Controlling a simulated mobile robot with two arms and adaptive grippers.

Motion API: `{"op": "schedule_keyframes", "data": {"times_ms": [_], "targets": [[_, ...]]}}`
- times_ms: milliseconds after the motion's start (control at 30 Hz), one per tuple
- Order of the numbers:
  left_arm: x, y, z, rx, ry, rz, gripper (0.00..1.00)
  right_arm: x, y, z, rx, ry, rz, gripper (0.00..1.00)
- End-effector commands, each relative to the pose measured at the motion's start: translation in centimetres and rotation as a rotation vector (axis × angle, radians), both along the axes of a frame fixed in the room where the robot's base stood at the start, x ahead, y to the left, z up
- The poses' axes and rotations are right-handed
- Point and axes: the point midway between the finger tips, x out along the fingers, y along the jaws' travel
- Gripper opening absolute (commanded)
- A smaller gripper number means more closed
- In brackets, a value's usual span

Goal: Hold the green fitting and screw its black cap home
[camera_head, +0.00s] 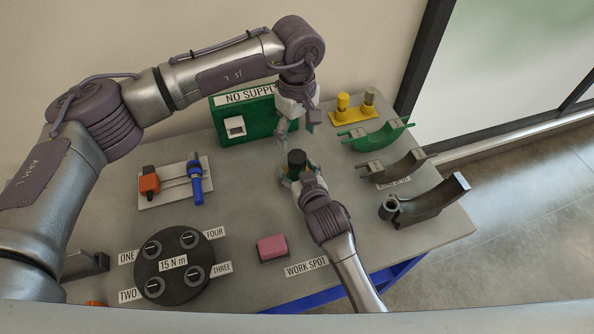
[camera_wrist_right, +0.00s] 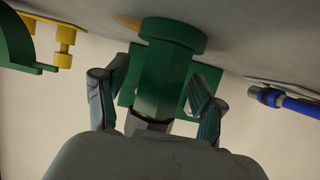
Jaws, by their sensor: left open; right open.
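The green fitting (camera_wrist_right: 165,70) stands on the table, its wide flange against the tabletop; the right wrist view shows it upside down. In the head view its black cap (camera_head: 297,157) shows on top, and the body below is mostly hidden. My right gripper (camera_head: 299,178) is open at the fitting, and in the right wrist view its fingers (camera_wrist_right: 155,92) stand on either side of the green body. I cannot tell whether they touch it. My left gripper (camera_head: 296,126) is open and empty, pointing down above and behind the black cap.
A green box (camera_head: 246,125) stands behind. Green (camera_head: 378,138), grey (camera_head: 398,172) and dark (camera_head: 430,203) curved pieces lie to the right. A pink block (camera_head: 272,248), a round black plate (camera_head: 175,268) and a tool board (camera_head: 175,190) lie in front and left.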

Motion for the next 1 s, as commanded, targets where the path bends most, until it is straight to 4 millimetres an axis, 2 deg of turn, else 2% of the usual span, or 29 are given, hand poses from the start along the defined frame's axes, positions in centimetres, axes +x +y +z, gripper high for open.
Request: {"op": "schedule_keyframes", "data": {"times_ms": [300,700,733,1000], "targets": [[0.0,-0.01,0.0,0.0,0.0,0.0,0.69,0.15,0.06,-0.07,0.001,0.0,0.0,0.69],[0.0,-0.01,0.0,0.0,0.0,0.0,0.69,0.12,0.05,-0.08,0.001,0.0,0.0,0.02],[0.0,-0.01,0.0,0.0,0.0,0.0,0.69,0.11,0.05,-0.07,0.001,0.001,0.0,0.0],[0.0,-0.01,0.0,0.0,0.0,0.019,0.69,0.11,0.05,-0.08,0.001,0.001,0.0,0.0]]}}
